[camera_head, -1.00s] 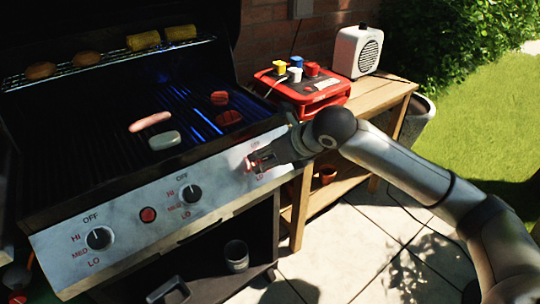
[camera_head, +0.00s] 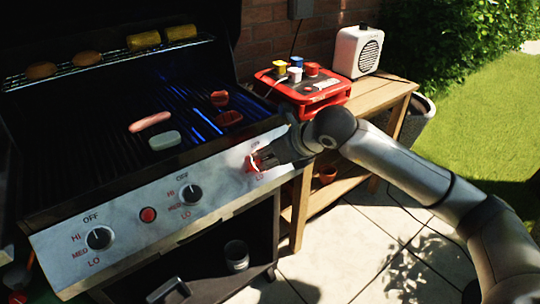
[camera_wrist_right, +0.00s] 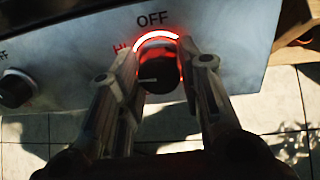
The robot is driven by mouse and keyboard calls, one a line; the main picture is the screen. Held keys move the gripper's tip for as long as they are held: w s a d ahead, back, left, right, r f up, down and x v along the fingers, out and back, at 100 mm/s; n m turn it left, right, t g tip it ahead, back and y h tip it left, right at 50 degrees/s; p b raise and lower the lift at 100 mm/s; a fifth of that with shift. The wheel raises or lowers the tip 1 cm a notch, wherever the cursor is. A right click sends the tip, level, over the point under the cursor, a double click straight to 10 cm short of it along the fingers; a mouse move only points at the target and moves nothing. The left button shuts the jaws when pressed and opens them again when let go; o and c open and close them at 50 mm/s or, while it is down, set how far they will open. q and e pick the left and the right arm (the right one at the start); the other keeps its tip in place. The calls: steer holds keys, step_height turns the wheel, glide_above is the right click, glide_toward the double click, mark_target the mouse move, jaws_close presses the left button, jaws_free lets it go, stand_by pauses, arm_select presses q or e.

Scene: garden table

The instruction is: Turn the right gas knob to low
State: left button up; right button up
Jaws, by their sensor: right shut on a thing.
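The right gas knob (camera_wrist_right: 156,74) is dark and round, with a red glowing ring around its upper part in the right wrist view. OFF is printed above it and HI at its upper left. The knob's pale mark lies on its left side; the lower labels are hidden there. My right gripper (camera_head: 255,162) is shut on this knob, one finger on each side, also in the right wrist view (camera_wrist_right: 163,62). In the head view the fingers mostly cover the knob. My left gripper is not in view.
The grill panel also bears a middle knob (camera_head: 191,194), a left knob (camera_head: 99,238) and a red button (camera_head: 148,214). Sausage and other food lie on the grate. A wooden side table (camera_head: 372,98) with a red tray (camera_head: 318,97) stands behind my right arm.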

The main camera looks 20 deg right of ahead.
stand_by(0.8)
steer(key=o, duration=1)
steer(key=shift+o, duration=0.2)
steer(key=v, duration=1.2)
